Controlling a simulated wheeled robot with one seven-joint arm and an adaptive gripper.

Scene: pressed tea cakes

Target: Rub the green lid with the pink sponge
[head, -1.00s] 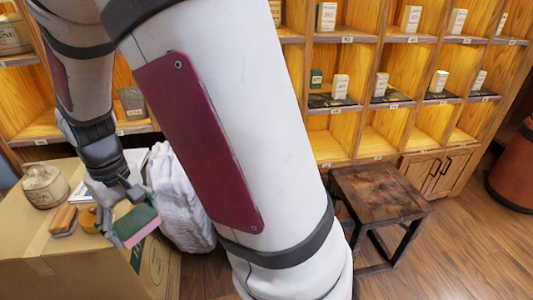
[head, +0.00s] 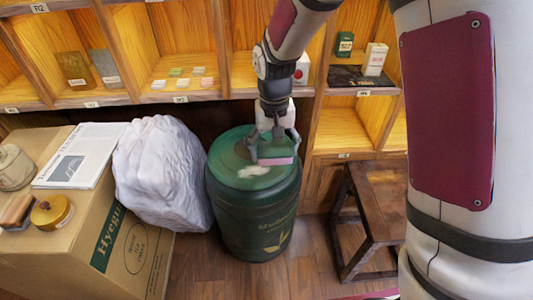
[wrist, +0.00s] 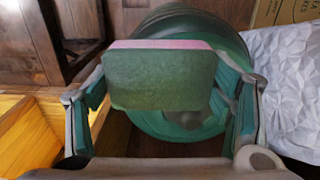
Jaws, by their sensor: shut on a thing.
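My gripper (head: 273,148) is shut on the sponge (head: 276,161), which has a green top layer and a pink underside. In the wrist view the sponge (wrist: 160,78) spans the space between the fingers. The green lid (head: 228,153) tops a dark green drum (head: 253,218). A pale smudge (head: 254,171) marks the lid near its front, just left of and below the sponge. The sponge is over the right part of the lid; I cannot tell whether it touches. In the wrist view the sponge hides much of the lid (wrist: 170,127).
A white wrapped bundle (head: 160,170) stands close to the drum's left, beside a cardboard box (head: 125,235) with a paper, a brush and tins on it. A wooden stool (head: 375,215) is to the right. Wooden shelves (head: 180,97) are behind.

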